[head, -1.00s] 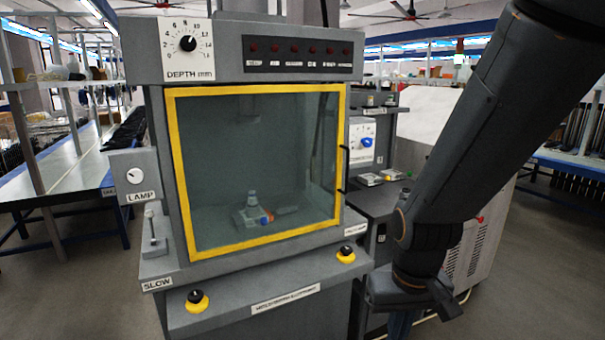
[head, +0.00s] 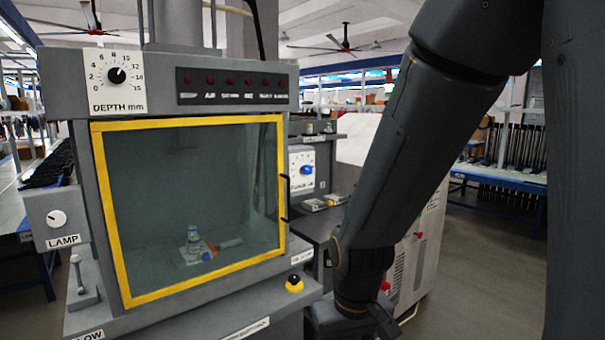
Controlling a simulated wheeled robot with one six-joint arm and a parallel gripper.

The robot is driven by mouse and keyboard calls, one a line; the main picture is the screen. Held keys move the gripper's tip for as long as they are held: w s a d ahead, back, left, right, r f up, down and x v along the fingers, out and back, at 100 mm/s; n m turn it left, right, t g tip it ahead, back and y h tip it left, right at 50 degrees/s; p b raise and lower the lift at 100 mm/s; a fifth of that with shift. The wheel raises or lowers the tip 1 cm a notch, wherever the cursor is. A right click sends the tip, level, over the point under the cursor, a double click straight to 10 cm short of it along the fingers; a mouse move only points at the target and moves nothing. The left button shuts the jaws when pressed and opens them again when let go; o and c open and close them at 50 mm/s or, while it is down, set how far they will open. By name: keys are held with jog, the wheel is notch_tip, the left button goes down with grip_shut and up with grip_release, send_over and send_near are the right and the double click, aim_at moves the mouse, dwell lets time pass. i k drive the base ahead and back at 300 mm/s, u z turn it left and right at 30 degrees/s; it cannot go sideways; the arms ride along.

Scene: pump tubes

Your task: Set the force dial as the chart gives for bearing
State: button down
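A white plate with a blue knob (head: 306,170) is on the unit behind the right side of the grey press. It is likely the force dial, but its label and scale are too small to read. Another dial (head: 116,75), with a black knob and marked DEPTH mm, is at the press's top left. No chart can be made out. My arm comes down on the right, its lower end to the right of the blue knob and nearer to me. My gripper's fingers are not visible; the arm's end is cut off by the bottom edge.
The press has a yellow-framed window (head: 109,215) with small parts behind it. A LAMP knob (head: 57,218) is at left and a yellow-and-black button (head: 294,284) at lower right. Small items (head: 314,204) lie on the side shelf below the blue knob. Floor (head: 480,270) is clear at right.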

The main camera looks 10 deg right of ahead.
aim_at(308, 169)
jog(key=z, duration=0.55)
jog(key=k, duration=0.65)
jog(key=z, duration=1.2)
jog(key=i, duration=0.65)
jog(key=z, duration=0.7)
jog(key=i, duration=0.8)
jog(key=u, duration=0.45)
jog(key=i, duration=0.7)
jog(key=u, duration=1.15)
jog(key=i, duration=0.25)
jog(key=u, duration=0.15)
